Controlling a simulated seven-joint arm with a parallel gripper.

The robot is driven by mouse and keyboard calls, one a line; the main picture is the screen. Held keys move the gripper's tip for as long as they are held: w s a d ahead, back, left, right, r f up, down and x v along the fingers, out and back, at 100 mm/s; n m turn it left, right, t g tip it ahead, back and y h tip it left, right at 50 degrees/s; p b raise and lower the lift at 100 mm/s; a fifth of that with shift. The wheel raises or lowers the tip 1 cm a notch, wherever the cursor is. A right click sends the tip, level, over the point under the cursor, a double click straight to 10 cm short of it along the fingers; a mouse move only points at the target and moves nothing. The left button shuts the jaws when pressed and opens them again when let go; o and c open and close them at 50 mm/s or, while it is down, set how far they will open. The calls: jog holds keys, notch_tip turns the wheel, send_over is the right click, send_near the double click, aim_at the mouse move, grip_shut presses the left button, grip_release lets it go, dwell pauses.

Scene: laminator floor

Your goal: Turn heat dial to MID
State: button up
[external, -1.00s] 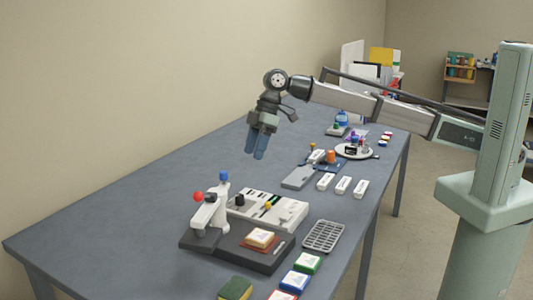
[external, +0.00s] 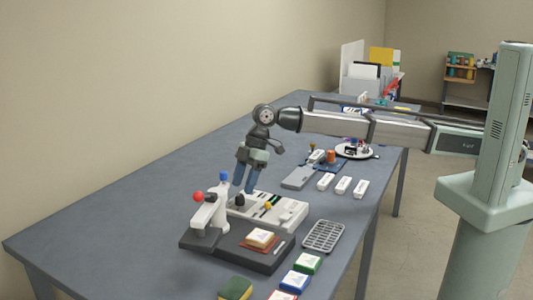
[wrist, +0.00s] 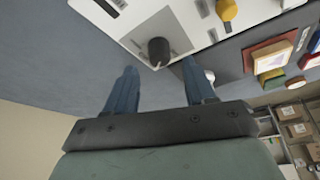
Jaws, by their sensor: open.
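A white laminator panel (external: 290,212) lies on the blue-grey table, with a black dial (external: 239,200) at its left end and a yellow knob (external: 268,205) nearer its middle. In the wrist view the black dial (wrist: 159,50) sits on a grey patch of the panel, just beyond and between my fingertips. The yellow knob (wrist: 227,10) is up and to the right there. My gripper (external: 243,188) points down with its blue fingers over the dial end; in the wrist view my gripper (wrist: 157,75) is open and empty. I cannot read any dial markings.
A white lever press with red and blue knobs (external: 210,212) stands close left of the dial. A grey rack (external: 323,236) and several white boxes lie to the right. The table's far left is clear.

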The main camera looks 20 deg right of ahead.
aim_at(240, 195)
jog(key=shift+x, duration=1.65)
grip_shut()
jog(key=shift+m, duration=0.4)
jog(key=shift+s+m+t, duration=0.1)
jog(key=shift+m+t, duration=0.45)
jog(key=shift+m, duration=0.75)
jog(key=shift+s+m+t, duration=0.1)
jog(key=shift+m+t, duration=0.45)
jog(key=shift+m, duration=0.75)
